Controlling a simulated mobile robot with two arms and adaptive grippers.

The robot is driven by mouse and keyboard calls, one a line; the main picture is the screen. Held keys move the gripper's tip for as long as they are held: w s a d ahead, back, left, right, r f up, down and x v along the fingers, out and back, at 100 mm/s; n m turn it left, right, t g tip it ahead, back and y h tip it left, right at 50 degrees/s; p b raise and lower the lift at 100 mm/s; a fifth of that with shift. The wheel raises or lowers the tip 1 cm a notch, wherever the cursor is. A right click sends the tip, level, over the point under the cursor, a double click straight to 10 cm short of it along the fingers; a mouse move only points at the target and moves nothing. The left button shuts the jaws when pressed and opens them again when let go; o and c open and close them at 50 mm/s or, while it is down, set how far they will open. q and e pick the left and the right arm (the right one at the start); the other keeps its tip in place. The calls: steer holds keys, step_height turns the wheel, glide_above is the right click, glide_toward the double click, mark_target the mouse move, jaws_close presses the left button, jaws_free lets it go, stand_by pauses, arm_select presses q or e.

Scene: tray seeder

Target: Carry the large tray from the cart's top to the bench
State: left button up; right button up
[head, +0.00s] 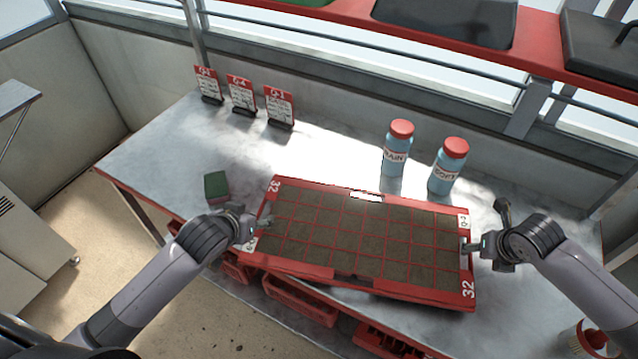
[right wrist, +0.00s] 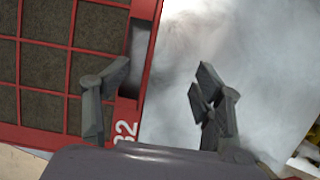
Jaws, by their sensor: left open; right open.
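The large red tray (head: 318,185), with a grid of soil-filled cells and "32" marks, rests on the grey bench (head: 150,160). Its near edge lies along the bench's front edge and seems to overhang it. My left gripper (head: 262,224) is open at the tray's left end. My right gripper (head: 474,247) is open at the right end. In the right wrist view, the right gripper (right wrist: 165,78) has one finger over the slot in the tray's end rim (right wrist: 146,10) and the other outside, above the bench. Whether the left fingers touch the tray is unclear.
Two blue bottles with red caps, one (head: 395,150) and another (head: 447,168), stand behind the tray. A green block (head: 216,187) lies left of it. Several red sign cards (head: 242,93) stand at the back. Red crates (head: 300,302) are below. A pale metal unit (head: 28,235) stands far left.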

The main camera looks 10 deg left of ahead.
steer(key=v, duration=0.8)
steer(key=shift+s, duration=0.15)
steer(key=shift+d, duration=0.1)
